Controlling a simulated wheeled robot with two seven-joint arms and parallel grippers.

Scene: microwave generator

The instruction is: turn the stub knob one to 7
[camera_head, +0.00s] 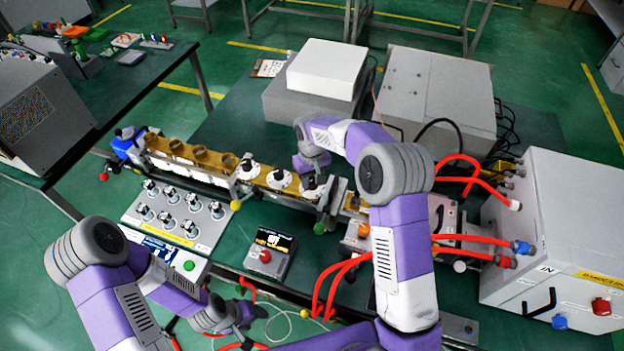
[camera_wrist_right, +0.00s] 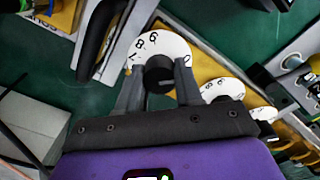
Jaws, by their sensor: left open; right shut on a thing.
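Three white number dials with black stub knobs stand in a row on the brass-coloured waveguide in the head view. My right gripper (camera_head: 312,170) is at the right-hand dial (camera_head: 313,191). In the right wrist view my right gripper (camera_wrist_right: 158,85) is shut on that dial's black stub knob (camera_wrist_right: 159,72). The white dial (camera_wrist_right: 165,43) around it shows 7, 8, 9 and 0; the fingers hide the rest. A small orange mark shows at the dial's left edge by the 7. My left gripper (camera_head: 228,318) is open and empty at the lower left, away from the dials.
The other two dials, middle (camera_head: 279,179) and left (camera_head: 248,169), stand beside the held one. A knob panel (camera_head: 178,217) and a small meter box (camera_head: 270,252) stand in front. Red cables (camera_head: 335,285) run at the right near my right arm.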

